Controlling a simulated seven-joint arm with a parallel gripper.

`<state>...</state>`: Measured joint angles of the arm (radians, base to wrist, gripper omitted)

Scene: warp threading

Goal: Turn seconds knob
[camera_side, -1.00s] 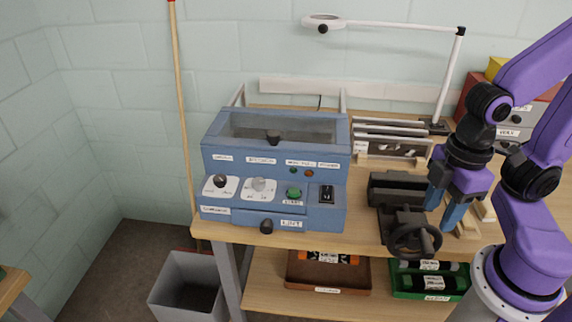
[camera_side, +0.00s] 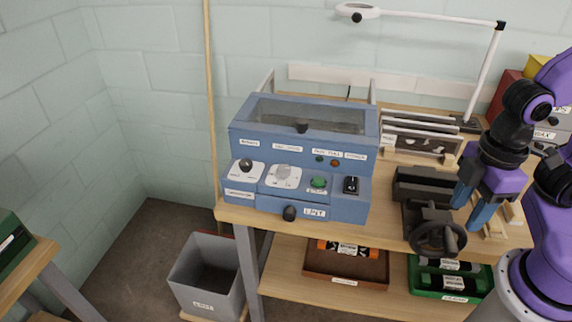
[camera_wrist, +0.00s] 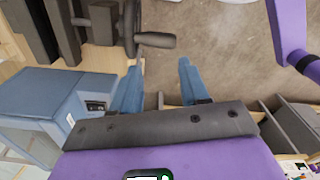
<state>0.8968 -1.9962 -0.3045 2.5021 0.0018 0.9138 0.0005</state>
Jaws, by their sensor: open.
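A blue control box (camera_side: 240,205) stands on the wooden bench. Its sloped front panel carries a black knob (camera_side: 246,165) and a pale grey knob (camera_side: 283,172), each on a white dial plate. Their lettering is too small to tell which is the seconds knob. A green button (camera_side: 319,182) and a black switch (camera_side: 351,185) sit to their right. My gripper (camera_side: 472,207) is open and empty, well right of the box, beside the dark vise. In the wrist view my gripper (camera_wrist: 158,78) has its blue fingers apart; the box's side (camera_wrist: 40,98) shows left, with both knobs out of sight.
The dark vise (camera_side: 428,187) with its handwheel stands between my gripper and the box. A lamp arm (camera_side: 430,18) reaches overhead behind. Brown (camera_side: 318,287) and green (camera_side: 425,293) trays lie on the lower shelf.

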